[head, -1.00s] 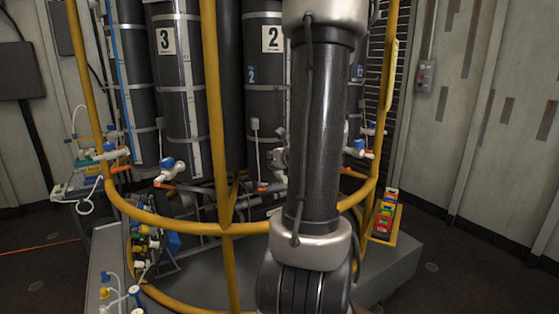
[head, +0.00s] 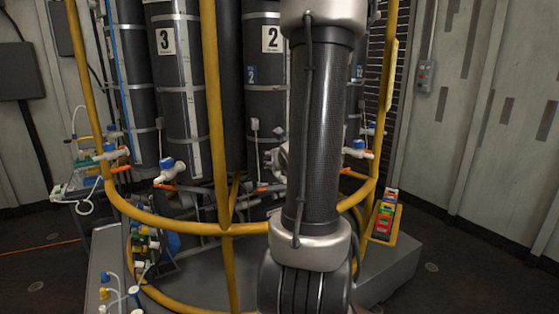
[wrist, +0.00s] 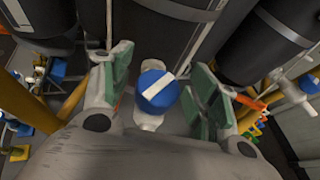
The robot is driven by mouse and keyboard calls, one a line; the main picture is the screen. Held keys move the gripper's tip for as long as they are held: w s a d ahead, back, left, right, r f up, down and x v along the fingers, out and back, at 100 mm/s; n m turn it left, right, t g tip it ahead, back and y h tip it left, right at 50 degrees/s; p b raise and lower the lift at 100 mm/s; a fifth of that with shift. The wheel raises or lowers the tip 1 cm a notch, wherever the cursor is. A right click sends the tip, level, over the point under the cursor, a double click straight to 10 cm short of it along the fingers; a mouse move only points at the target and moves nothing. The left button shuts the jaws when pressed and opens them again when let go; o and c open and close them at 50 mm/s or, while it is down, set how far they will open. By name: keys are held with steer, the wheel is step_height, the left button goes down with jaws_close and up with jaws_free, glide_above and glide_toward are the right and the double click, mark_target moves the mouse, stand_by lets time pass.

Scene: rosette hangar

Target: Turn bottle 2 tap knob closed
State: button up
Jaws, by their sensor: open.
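Bottle 2 (head: 262,100) is a dark cylinder with a white "2" label in the head view, partly covered by my arm. A blue tap knob (wrist: 158,90) with a diagonal white stripe sits on a white tap body (wrist: 148,121) in the wrist view. My gripper (wrist: 163,62) is open, with a green-padded finger on each side of the knob. A gap shows between the knob and the right pad; the left finger is closer to it. In the head view, my arm hides this knob and most of the gripper.
Yellow rails (head: 218,130) curve around the bottles in front. Bottle 3 (head: 180,90) stands to the left, with another blue-knobbed tap (head: 167,163) below it. A yellow rack of coloured blocks (head: 384,218) is at the right. Open floor lies farther right.

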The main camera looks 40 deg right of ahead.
step_height(320, 180, up, 10)
stand_by(0.6)
